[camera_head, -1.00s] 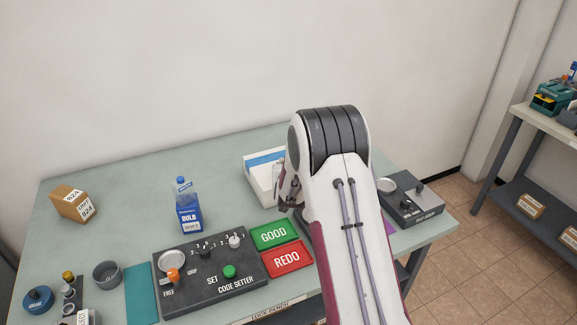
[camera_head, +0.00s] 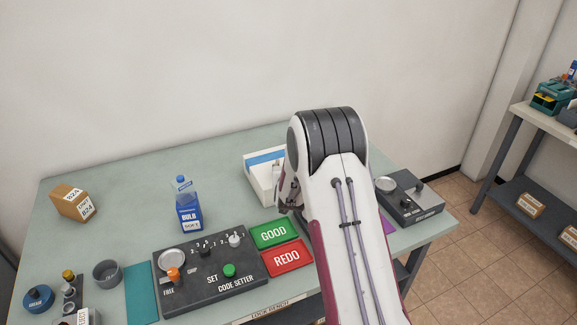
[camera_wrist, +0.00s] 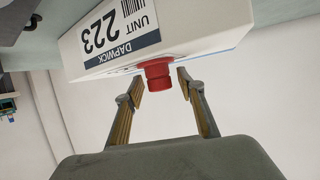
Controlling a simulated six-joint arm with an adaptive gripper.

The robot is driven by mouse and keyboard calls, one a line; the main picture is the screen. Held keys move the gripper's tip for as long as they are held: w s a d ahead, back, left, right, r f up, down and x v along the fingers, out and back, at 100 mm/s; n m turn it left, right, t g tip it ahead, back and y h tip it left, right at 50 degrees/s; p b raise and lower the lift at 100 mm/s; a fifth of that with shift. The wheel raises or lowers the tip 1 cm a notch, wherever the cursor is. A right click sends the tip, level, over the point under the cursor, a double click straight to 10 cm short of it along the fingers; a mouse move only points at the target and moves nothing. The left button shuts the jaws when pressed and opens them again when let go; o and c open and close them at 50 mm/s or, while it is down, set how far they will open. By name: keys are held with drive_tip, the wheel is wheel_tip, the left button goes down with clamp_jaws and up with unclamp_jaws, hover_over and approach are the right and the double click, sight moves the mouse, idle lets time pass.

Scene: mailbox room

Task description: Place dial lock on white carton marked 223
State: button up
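The white carton marked 223 (camera_wrist: 180,35) fills the top of the wrist view, its label upside down there. In the head view the carton (camera_head: 257,184), with a blue band, is partly behind my arm. A red round knob-like piece, apparently the dial lock (camera_wrist: 158,74), is at the carton's edge in the wrist view and seems to rest on its top. My gripper (camera_wrist: 158,83) is open, one finger on each side of the red piece, with visible gaps. In the head view my arm hides the red piece and most of my gripper.
A green GOOD tray (camera_head: 274,234), a red REDO tray (camera_head: 288,257) and the code setter box (camera_head: 211,270) lie left of my arm. A grey device (camera_head: 410,198) is right of my arm. The back left of the table is clear.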

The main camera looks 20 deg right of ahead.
drive_tip(key=shift+r, duration=0.15)
drive_tip(key=shift+s+a+r, duration=0.25)
drive_tip(key=shift+s+r, duration=0.05)
drive_tip(key=shift+s, duration=0.25)
drive_tip(key=v, duration=1)
drive_tip(key=shift+s, duration=0.35)
drive_tip(key=shift+a, duration=0.15)
drive_tip(key=shift+r, duration=0.15)
